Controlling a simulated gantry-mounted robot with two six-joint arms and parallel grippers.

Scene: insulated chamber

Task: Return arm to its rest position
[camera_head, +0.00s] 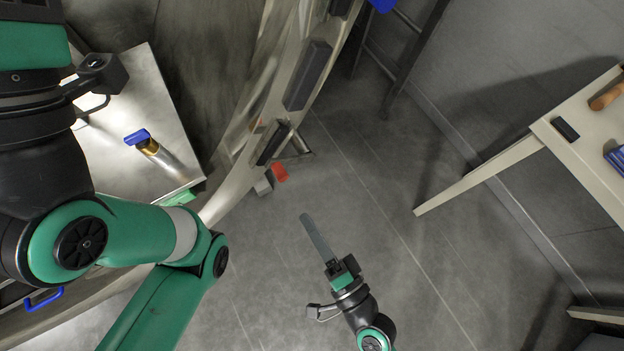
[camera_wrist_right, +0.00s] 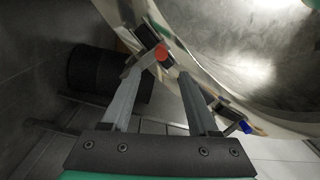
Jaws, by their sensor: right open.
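My right gripper (camera_head: 307,220) is in the lower middle of the head view, with its grey fingers pointing up and slightly left over the grey floor. In the right wrist view, the two fingers of the right gripper (camera_wrist_right: 160,80) stand apart with nothing between them. A red knob (camera_wrist_right: 162,52) on a dark latch or handle shows beyond the fingertips. My left arm's green links fill the left side of the head view and its gripper is outside the frame.
The curved metallic chamber wall (camera_head: 240,185) with dark handles stands left of the right gripper. A metal bench (camera_head: 120,165) with a blue-handled valve (camera_head: 137,137) is at left. A pale table (camera_head: 590,125) stands at right. Floor between is clear.

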